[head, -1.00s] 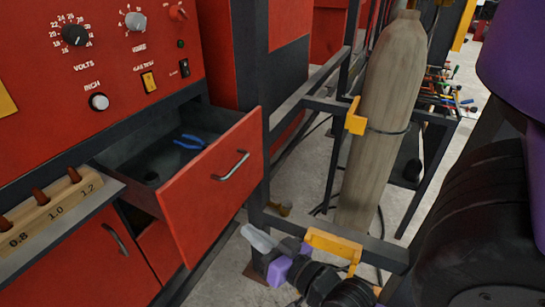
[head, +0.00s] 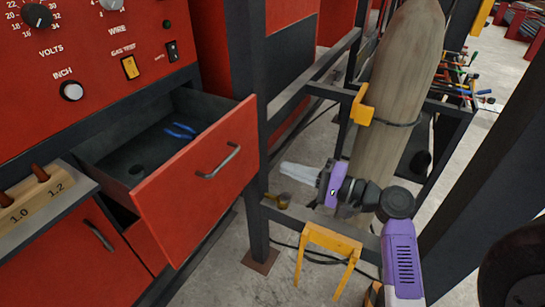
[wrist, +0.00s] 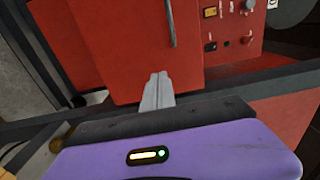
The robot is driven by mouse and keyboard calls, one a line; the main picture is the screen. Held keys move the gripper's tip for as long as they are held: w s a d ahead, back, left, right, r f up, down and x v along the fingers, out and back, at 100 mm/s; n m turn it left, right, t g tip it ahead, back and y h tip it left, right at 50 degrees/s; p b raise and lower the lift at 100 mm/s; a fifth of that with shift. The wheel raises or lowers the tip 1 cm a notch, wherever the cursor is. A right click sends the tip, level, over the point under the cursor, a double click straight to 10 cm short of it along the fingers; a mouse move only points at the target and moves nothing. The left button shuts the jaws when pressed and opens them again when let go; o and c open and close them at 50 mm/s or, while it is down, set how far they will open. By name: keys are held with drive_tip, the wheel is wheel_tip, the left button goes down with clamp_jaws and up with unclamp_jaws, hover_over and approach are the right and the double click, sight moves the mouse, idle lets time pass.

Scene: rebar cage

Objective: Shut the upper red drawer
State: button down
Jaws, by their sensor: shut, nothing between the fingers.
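The upper red drawer (head: 202,180) stands pulled out of the red welding cabinet, with a curved metal handle (head: 220,163) on its front. Blue pliers (head: 181,131) and a dark round item lie inside it. My gripper (head: 284,168), purple with pale fingers, is to the right of the drawer front, apart from it, with its fingers pointing left towards it. The fingers are together and empty. In the wrist view, the shut gripper (wrist: 157,88) points at the red drawer front (wrist: 125,45), with the handle (wrist: 169,22) above the fingertips.
A dark upright post (head: 247,110) of the frame stands between the drawer and a tall grey cylinder (head: 395,90). Yellow brackets (head: 330,240) are on the frame beside my arm. A ledge with a wooden block (head: 38,200) is left of the drawer. A lower drawer sits beneath.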

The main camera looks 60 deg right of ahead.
sight(184, 130)
drive_tip(key=w+p, duration=0.1)
drive_tip(key=w, duration=0.3)
drive_tip(key=w+p, duration=0.1)
drive_tip(key=w, duration=0.4)
drive_tip(key=w+p, duration=0.1)
drive_tip(key=w, duration=0.3)
drive_tip(key=shift+w+a, duration=0.25)
drive_tip(key=shift+a, duration=0.1)
drive_tip(key=w+b, duration=0.2)
drive_tip(key=w, duration=0.4)
drive_tip(key=w+b, duration=0.2)
drive_tip(key=w, duration=0.5)
drive_tip(key=w+b, duration=0.2)
drive_tip(key=w, duration=0.5)
drive_tip(key=shift+w+a+f, duration=0.1)
drive_tip(key=shift+w+a, duration=0.05)
drive_tip(key=shift+a, duration=0.25)
drive_tip(key=shift+w+b, duration=0.3)
drive_tip(key=shift+w, duration=0.2)
drive_tip(key=shift+r, duration=0.25)
drive_tip(key=shift+w+a+r, duration=0.1)
